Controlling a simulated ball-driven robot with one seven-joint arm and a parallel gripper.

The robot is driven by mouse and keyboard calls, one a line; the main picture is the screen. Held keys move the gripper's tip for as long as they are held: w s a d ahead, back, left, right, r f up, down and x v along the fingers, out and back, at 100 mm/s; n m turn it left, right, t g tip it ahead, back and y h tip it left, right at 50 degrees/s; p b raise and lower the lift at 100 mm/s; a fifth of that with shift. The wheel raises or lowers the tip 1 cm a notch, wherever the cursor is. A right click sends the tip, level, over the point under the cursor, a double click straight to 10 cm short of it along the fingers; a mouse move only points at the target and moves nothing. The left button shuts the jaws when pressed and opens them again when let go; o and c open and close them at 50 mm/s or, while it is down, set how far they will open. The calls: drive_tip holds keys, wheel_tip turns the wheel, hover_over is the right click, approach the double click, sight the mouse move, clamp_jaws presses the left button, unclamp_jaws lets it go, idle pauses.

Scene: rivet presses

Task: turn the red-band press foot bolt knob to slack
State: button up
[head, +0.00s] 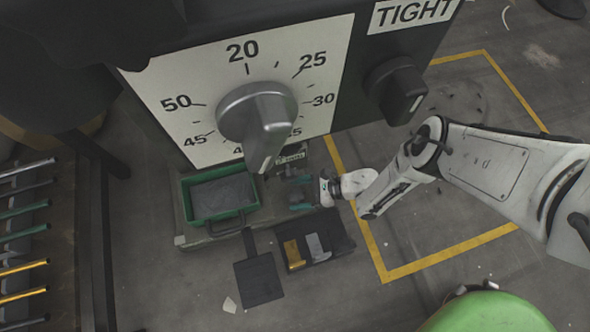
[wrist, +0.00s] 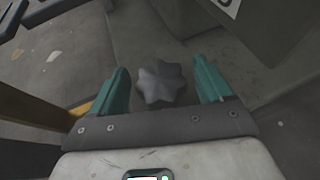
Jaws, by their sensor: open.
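A dark grey lobed knob (wrist: 162,84), which looks like the foot bolt knob, sits between the two teal fingers of my gripper (wrist: 160,68) in the wrist view. The fingers are open, with a gap on each side of the knob. In the head view my gripper (head: 299,193) is low beside the press foot, right of a green tray (head: 187,203). I cannot make out the lobed knob there. No red band shows in either view.
A large dial (head: 180,80) with a silver knob (head: 258,115) and a black knob (head: 397,90) under a TIGHT label (head: 412,12) fill the upper head view. A black case (head: 335,238) lies below my gripper. A rod rack (head: 25,240) stands left; a green rounded thing (head: 487,313) is lower right.

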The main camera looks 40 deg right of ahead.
drive_tip(key=p+v, duration=0.1)
drive_tip(key=v, duration=0.8)
drive_tip(key=shift+s+d, duration=0.15)
drive_tip(key=shift+s, duration=0.05)
